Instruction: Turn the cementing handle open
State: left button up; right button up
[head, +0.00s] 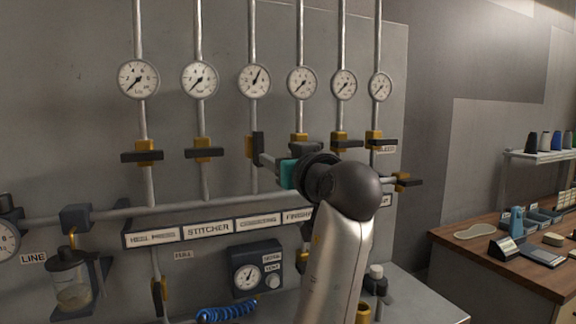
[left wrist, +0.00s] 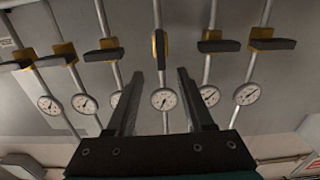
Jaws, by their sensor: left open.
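The cementing handle (head: 258,145) is a dark bar on a yellow valve body, on the third pipe from the left, above the cementing label (head: 258,220). It stands upright, in line with its pipe. The cementing gauge (head: 254,80) above it has its needle pointing up and right, unlike its neighbours. My left gripper (head: 267,160) is at the handle's lower right, its teal body partly hidden by my wrist. In the left wrist view the jaws (left wrist: 160,73) are apart and empty, with the upright handle (left wrist: 160,48) ahead between the fingertip lines. My right gripper is out of view.
Neighbouring handles, such as the stitcher one (head: 204,152) and the heel press one (head: 142,156), lie crosswise to their pipes. A horizontal pipe and label strip run below. A small regulator box (head: 257,268) is lower down. A wooden bench (head: 480,252) stands at right.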

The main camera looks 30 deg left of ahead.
pick_arm(q)
jog(key=shift+v, duration=1.65)
jog(key=shift+f, duration=0.1)
